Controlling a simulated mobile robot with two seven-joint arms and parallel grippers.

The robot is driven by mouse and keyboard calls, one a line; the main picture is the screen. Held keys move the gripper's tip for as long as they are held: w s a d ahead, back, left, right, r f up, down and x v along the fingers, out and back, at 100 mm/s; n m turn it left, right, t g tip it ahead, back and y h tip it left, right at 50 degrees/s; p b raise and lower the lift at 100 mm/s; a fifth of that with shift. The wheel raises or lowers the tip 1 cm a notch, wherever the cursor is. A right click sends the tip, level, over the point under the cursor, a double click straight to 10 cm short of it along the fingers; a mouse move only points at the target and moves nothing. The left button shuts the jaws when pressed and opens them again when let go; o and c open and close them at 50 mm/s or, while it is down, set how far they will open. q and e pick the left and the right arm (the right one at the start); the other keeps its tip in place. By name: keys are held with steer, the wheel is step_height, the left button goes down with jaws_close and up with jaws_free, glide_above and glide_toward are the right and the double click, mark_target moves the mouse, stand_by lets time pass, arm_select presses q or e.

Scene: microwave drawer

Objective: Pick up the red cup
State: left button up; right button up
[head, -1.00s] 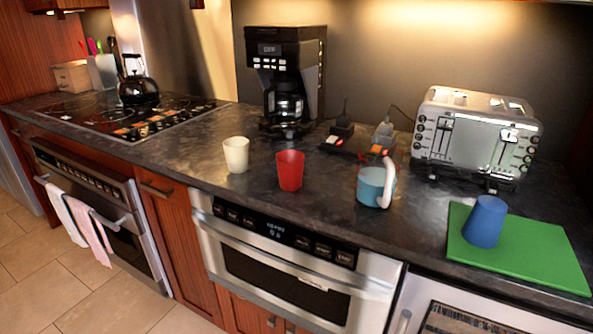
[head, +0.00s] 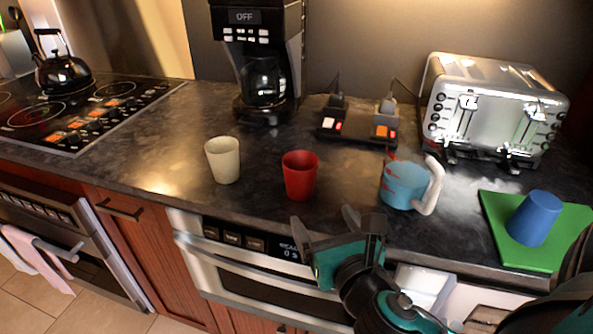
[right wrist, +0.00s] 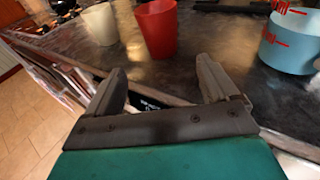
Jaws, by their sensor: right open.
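The red cup (head: 300,176) stands upright on the dark countertop (head: 255,205), near its front edge and above the microwave drawer. My right gripper (head: 324,223) is in front of the counter edge, just below and right of the cup in the head view. In the right wrist view my right gripper (right wrist: 160,77) is open and empty, its two fingers pointing toward the cup, not touching it. My left gripper is not in view.
A cream cup (head: 223,161) stands left of the red cup. A blue mug (head: 400,186) with a white handle stands to the right. A blue cup (head: 535,218) sits on a green board (head: 492,212). A coffee maker (head: 262,60) and toaster (head: 490,100) stand behind.

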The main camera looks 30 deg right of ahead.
mark_target(305, 187)
steer(key=x, duration=1.2)
steer(key=shift+r, duration=0.15)
steer(key=shift+c, duration=0.2)
steer(key=c, duration=1)
steer(key=shift+c, duration=0.6)
steer(key=shift+r, duration=0.1)
